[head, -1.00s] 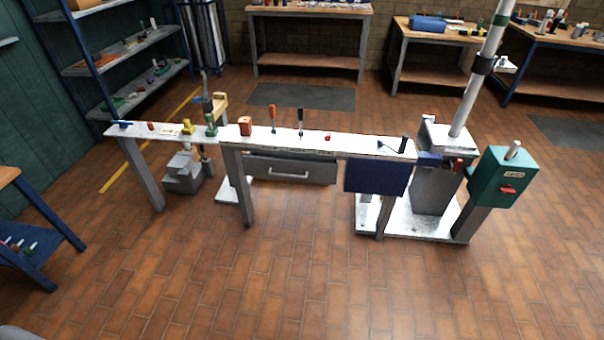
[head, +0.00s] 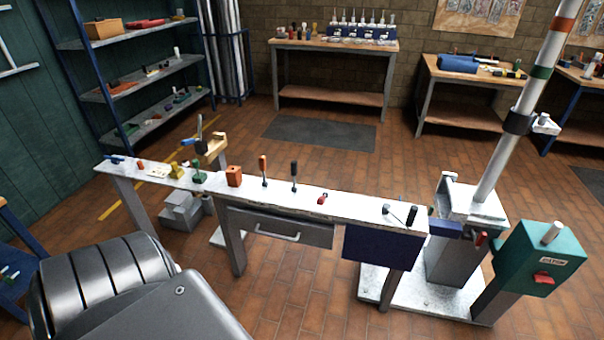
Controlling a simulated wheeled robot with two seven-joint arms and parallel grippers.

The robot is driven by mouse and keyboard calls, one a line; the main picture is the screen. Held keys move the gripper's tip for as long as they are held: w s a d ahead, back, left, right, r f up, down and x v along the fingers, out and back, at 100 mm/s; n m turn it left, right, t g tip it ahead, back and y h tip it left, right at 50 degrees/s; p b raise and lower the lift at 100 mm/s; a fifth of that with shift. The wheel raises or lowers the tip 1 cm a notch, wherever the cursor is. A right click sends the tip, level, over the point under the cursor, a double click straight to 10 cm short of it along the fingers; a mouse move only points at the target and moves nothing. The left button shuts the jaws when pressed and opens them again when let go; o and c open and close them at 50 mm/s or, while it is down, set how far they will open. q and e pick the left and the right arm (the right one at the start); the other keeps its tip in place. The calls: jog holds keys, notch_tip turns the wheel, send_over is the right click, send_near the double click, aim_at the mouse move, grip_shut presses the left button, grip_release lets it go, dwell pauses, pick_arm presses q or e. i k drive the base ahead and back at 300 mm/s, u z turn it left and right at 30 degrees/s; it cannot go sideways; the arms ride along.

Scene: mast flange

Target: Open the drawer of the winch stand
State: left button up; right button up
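The winch stand is a long, narrow white-topped bench (head: 335,203) in the middle of the head view. Its grey drawer (head: 318,236) sits under the top, left of a dark blue panel (head: 378,250). The drawer looks closed, and a pale bar handle (head: 277,236) runs across its front. My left arm shows large at the lower left, in front of the bench. Neither gripper is in view.
Screwdrivers (head: 294,176), an orange block (head: 234,177) and small tools stand on the bench top. A mast (head: 525,105) and a teal box with a red switch (head: 541,258) stand at the right. The tiled floor in front of the drawer is clear.

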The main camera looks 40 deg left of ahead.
aim_at(308, 232)
jog(key=u, duration=0.35)
jog(key=i, duration=0.95)
jog(key=u, duration=0.6)
